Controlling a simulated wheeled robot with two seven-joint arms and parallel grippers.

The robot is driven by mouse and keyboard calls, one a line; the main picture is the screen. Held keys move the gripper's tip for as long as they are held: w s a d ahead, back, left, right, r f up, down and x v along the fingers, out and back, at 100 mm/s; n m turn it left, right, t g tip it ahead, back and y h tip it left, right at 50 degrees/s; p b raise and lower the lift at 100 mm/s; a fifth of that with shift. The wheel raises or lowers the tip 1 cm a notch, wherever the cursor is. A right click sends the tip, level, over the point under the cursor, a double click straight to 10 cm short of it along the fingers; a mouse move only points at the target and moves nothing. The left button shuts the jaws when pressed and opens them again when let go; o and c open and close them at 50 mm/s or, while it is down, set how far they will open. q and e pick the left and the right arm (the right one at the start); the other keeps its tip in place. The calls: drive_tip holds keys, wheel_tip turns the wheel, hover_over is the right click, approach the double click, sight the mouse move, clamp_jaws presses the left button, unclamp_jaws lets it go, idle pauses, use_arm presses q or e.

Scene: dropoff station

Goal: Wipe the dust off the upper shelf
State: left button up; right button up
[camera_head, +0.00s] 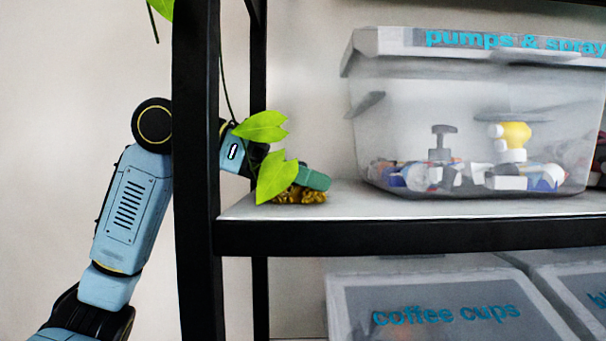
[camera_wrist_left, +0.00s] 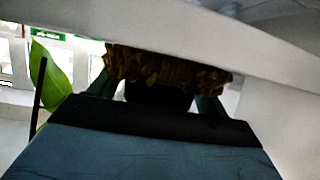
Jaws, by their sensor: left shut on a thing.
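The upper shelf (camera_head: 335,207) is a light board with a black front edge; I cannot make out dust on it. My left gripper (camera_head: 308,182) is at the left end of this shelf, past the black post. It is shut on a yellow-brown ruffled wiping thing (camera_head: 300,196), which is at the shelf surface; whether it presses on it I cannot tell. In the left wrist view the ruffled wiping thing (camera_wrist_left: 165,72) sits between the fingers, close to a pale surface above it in the picture. Leaves partly hide the gripper. My right gripper is not in view.
A clear bin labelled "pumps & spray" (camera_head: 440,100) stands on the shelf, right of the gripper, with a small bare gap between. A black post (camera_head: 196,150) stands before my arm. Green leaves (camera_head: 276,178) hang there. A "coffee cups" bin (camera_head: 430,280) is below.

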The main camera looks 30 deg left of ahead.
use_arm(q)
drive_tip(key=shift+s+d, duration=0.4)
drive_tip(key=shift+s, duration=0.2)
drive_tip(key=shift+s+d, duration=0.35)
drive_tip(key=shift+s, duration=0.2)
drive_tip(key=shift+w+a+f, duration=0.1)
drive_tip(key=shift+w+a, duration=0.3)
drive_tip(key=shift+w, duration=0.25)
drive_tip(key=shift+w+a, duration=0.4)
drive_tip(key=shift+w, duration=0.25)
drive_tip(key=shift+s+d, duration=0.4)
drive_tip(key=shift+s, duration=0.25)
drive_tip(key=shift+s+d, duration=0.4)
drive_tip(key=shift+s, duration=0.25)
drive_tip(key=shift+w+a, duration=0.4)
drive_tip(key=shift+w, duration=0.25)
drive_tip(key=shift+w+a, duration=0.4)
drive_tip(key=shift+w, duration=0.25)
drive_tip(key=shift+s, duration=0.1)
drive_tip(key=shift+s+d, duration=0.4)
drive_tip(key=shift+s, duration=0.15)
